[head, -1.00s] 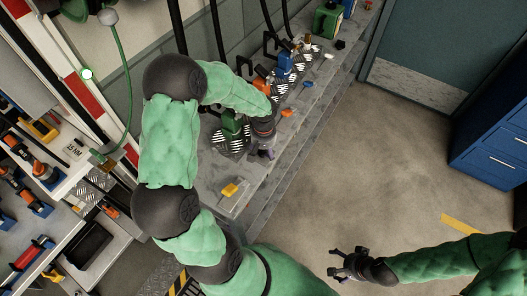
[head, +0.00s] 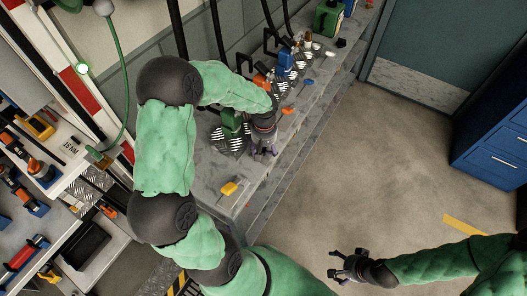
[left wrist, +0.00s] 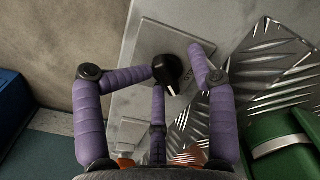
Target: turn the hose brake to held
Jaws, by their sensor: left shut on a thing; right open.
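A black knob (left wrist: 172,73) with a pale pointer line sits on a square grey plate (left wrist: 160,45), with small lettering beside it. I take it for the hose brake; the lettering is too small to read. My left gripper (left wrist: 177,68) has purple fingers around the knob and is shut on it. In the head view my left gripper (head: 264,149) is at the bench's front edge, and the knob is hidden there. My right gripper (head: 345,266) is open and empty over the floor, well away from the bench.
The grey bench (head: 215,180) carries a green tank (head: 231,124), a blue tank (head: 285,61) and tread-plate pieces. A yellow part (head: 229,188) lies near the bench's near end. Blue drawers (head: 490,150) stand at right. The floor between is clear.

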